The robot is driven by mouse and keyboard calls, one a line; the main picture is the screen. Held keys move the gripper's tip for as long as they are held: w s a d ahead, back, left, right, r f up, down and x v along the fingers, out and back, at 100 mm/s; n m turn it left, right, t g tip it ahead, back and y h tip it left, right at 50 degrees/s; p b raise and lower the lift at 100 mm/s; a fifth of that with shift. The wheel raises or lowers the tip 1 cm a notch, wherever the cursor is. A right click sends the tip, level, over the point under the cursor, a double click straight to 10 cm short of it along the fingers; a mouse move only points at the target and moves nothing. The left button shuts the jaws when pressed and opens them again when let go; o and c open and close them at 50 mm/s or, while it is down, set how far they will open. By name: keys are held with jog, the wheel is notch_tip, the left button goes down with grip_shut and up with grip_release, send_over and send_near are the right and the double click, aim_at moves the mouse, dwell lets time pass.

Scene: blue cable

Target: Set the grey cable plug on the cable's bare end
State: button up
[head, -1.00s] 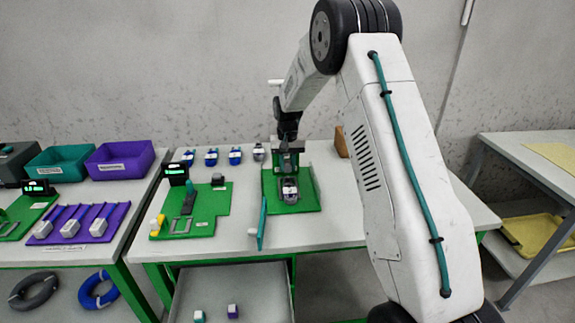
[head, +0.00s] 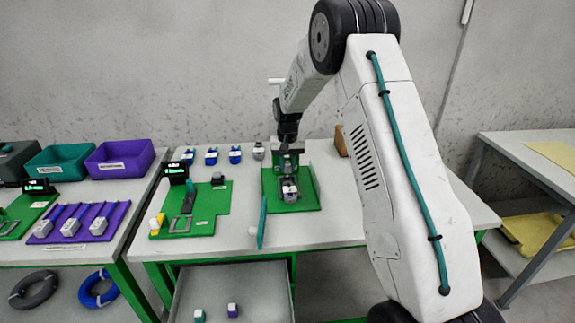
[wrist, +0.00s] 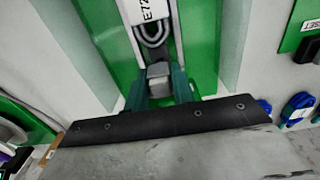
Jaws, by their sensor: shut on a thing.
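My gripper (wrist: 160,88) is shut on a small grey block (wrist: 159,72), seen between its teal fingers in the wrist view. I cannot tell whether this block is the grey cable plug. Beyond it is a dark U-shaped loop (wrist: 153,35) beside a white part labelled "E72" (wrist: 152,10). In the head view my gripper (head: 287,164) is over a green fixture (head: 306,206), just behind a grey and white part (head: 290,190). A grey piece with a white top (head: 258,152) stands at the right end of the back row. I cannot make out the cable's bare end.
Several blue pieces (head: 211,157) line the back. A green board (head: 212,205) with a small display is to the left. The table right of the fixture looks clear.

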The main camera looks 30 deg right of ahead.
jog(key=shift+f, duration=1.1)
dwell(0.3)
jog(key=o, duration=0.9)
jog(key=shift+c, duration=0.2)
jog(key=shift+r, duration=0.1)
jog(key=shift+r, duration=3.95)
